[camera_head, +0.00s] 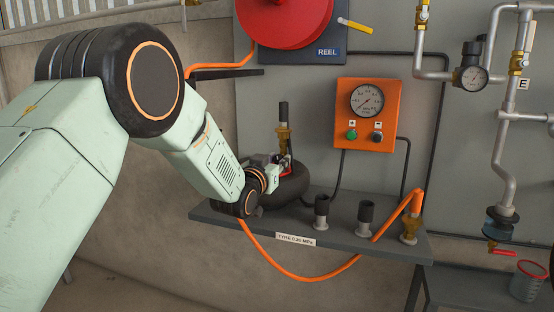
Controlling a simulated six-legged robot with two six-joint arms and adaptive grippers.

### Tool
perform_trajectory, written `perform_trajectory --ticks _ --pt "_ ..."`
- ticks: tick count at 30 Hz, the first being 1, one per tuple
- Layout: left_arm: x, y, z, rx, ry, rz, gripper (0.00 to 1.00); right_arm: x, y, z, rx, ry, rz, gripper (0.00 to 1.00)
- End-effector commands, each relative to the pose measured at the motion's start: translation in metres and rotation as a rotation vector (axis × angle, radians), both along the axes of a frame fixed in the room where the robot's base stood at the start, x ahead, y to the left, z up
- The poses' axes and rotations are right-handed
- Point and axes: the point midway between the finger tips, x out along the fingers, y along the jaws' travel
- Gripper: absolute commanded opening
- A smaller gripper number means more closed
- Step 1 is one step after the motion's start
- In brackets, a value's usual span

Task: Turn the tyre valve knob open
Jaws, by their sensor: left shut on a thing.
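The dark tyre (292,187) lies on the grey shelf (345,238), behind a label reading TYRE 0.20 MPa. A brass fitting (283,134) with a black upper part stands upright just behind and above my left gripper. My left gripper (281,162) is at the tyre's upper left, below the brass fitting, shut on the tyre valve knob. The knob is small and mostly hidden by the fingers; a bit of red shows there. How far the knob is turned cannot be told. My right gripper is not in view.
An orange box (365,114) with a gauge and two buttons is on the wall panel. Two dark cylinders (366,217) and a brass coupling (409,229) with an orange hose stand on the shelf to the right. A red reel (285,18) hangs above; pipes run at right.

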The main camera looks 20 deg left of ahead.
Motion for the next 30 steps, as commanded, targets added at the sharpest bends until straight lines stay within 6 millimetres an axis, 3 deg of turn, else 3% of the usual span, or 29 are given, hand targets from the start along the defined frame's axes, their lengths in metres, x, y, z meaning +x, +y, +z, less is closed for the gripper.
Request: perform_trajectory --ticks 30 --pt "0.0 0.001 -0.002 -0.952 0.036 0.001 0.0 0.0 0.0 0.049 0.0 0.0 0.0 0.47"
